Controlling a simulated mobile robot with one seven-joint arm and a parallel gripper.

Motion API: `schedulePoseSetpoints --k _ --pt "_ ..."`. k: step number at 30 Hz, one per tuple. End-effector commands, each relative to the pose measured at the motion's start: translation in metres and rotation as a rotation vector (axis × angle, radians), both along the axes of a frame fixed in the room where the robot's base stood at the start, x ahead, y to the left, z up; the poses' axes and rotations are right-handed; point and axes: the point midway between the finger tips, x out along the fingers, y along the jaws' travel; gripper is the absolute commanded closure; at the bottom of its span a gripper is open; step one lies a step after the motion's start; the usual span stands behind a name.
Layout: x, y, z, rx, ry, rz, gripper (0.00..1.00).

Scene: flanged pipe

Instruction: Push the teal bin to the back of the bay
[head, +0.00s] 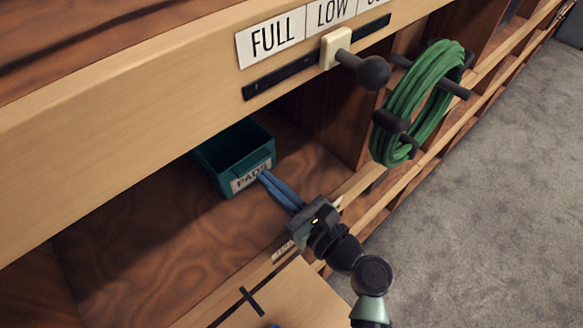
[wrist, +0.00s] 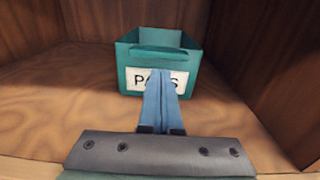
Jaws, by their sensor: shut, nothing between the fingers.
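The teal bin (head: 236,150) stands upright on the wooden floor of the bay (head: 140,235), with its PADS label facing out. In the wrist view the bin (wrist: 128,58) is straight ahead, with dark side walls to either side. My gripper (head: 264,176) is shut and empty, its blue fingers reaching into the bay. In the wrist view the fingertips (wrist: 161,75) overlap the middle of the label; whether they touch the bin's front is hard to tell. The bay's back wall is partly hidden by the upper rail in the head view.
Above the bay, a rail carries FULL and LOW labels (head: 270,42) and a slider with a dark knob (head: 373,72). A green coiled hose (head: 422,95) hangs on pegs to the right. Bay floor left of the bin is clear. A front lip (head: 350,190) edges the bay.

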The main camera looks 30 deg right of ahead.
Motion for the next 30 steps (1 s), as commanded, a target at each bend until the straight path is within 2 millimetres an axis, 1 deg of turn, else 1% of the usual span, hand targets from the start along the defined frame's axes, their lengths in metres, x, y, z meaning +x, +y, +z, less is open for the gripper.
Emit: schedulePoseSetpoints --k 1,3,6,19,20,24,26,30 --pt "0.008 0.002 0.002 0.0 0.0 0.002 1.0" --pt "0.015 0.003 0.002 0.0 -0.001 0.002 1.0" --pt "0.022 0.005 0.001 0.001 -0.001 0.001 1.0" --pt "0.027 0.006 0.0 0.0 0.0 0.001 1.0" --pt "0.03 0.007 0.001 0.0 -0.001 0.002 1.0" --pt "0.052 0.012 0.002 -0.001 -0.001 0.004 1.0" --pt "0.06 0.013 0.002 -0.001 -0.002 0.003 1.0" --pt "0.067 0.014 0.0 0.0 0.0 0.001 1.0"
